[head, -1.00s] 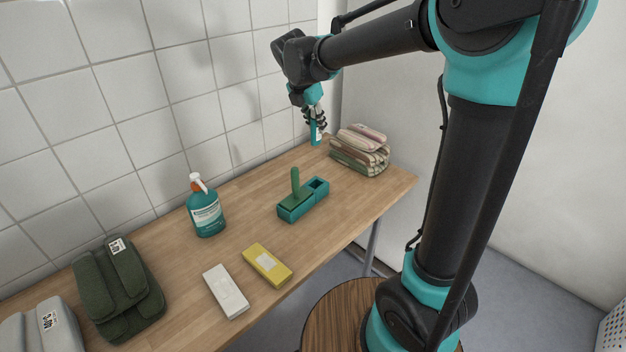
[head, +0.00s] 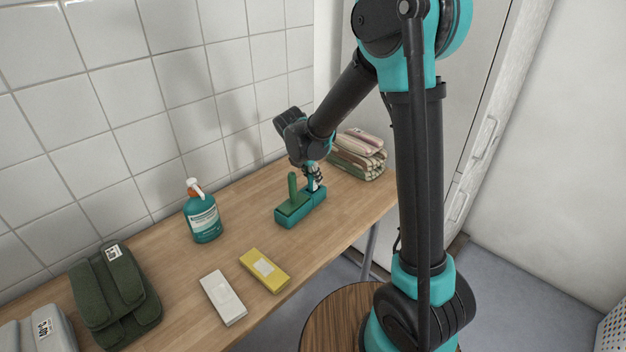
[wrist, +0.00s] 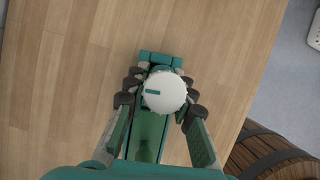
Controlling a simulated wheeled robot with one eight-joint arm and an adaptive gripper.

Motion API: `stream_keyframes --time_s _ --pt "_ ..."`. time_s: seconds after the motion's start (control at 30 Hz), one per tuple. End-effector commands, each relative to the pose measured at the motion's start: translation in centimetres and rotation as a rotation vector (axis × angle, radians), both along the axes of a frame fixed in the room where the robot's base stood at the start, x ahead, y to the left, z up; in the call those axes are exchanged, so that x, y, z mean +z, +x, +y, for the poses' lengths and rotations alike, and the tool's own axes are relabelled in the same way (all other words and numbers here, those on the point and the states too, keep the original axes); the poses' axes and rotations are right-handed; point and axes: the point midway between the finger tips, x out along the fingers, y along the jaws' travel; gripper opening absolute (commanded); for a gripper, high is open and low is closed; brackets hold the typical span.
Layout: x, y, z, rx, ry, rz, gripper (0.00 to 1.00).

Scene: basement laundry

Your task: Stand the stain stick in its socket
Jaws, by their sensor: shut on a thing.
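My gripper (head: 314,174) is shut on the stain stick and holds it upright over the right end of the teal holder (head: 288,220). The stain stick (head: 311,188) is mostly hidden by the fingers in the head view. In the wrist view its round white cap (wrist: 165,92) sits between the fingers, with the teal holder (wrist: 160,59) under it. The stick's lower end meets the holder's right compartment, where the open square socket was seen. I cannot tell how deep it is in. A green upright handle (head: 292,187) stands in the holder's left part.
A teal bottle (head: 203,220) stands at the wall side. A yellow box (head: 265,270) and a white box (head: 223,298) lie near the front edge. A dark green bundle (head: 115,300) is at the left.

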Motion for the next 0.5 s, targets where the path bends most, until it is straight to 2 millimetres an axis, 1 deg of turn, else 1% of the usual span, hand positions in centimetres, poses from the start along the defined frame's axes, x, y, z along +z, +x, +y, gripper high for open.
stream_keyframes --time_s 0.03,0.13,0.5 --pt "-0.63 0.02 0.01 0.000 0.000 0.000 0.00" --pt "-1.26 -0.02 -0.01 0.000 0.000 0.000 0.00" --pt "-1.60 0.00 -0.01 0.000 0.000 0.000 0.00"
